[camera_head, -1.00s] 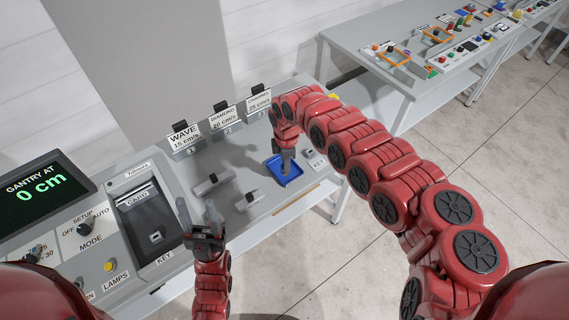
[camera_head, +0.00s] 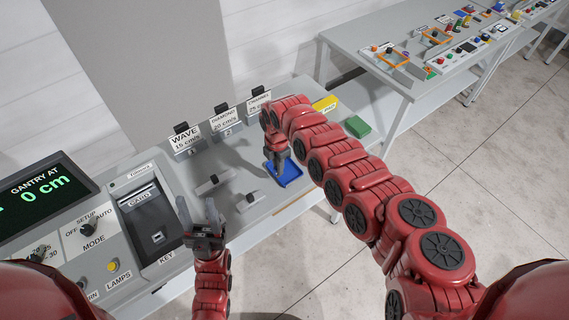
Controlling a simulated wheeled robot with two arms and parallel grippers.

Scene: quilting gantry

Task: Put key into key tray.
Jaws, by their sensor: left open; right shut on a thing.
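The key tray is the shallow blue tray (camera_head: 292,180) on the grey console, right of the middle. My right gripper (camera_head: 279,171) points down over the left part of this tray, its tips at or just above the tray floor. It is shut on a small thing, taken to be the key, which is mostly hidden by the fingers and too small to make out. My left gripper (camera_head: 198,212) is open and empty, fingers pointing up in the picture, above the console's front edge.
Grey blocks with dark knobs (camera_head: 248,200) lie left of the tray. Sign holders (camera_head: 186,138) stand along the back. A card panel (camera_head: 148,215) and the gantry display (camera_head: 45,190) are at left. A green block (camera_head: 357,126) and a yellow one (camera_head: 325,104) lie beyond my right arm.

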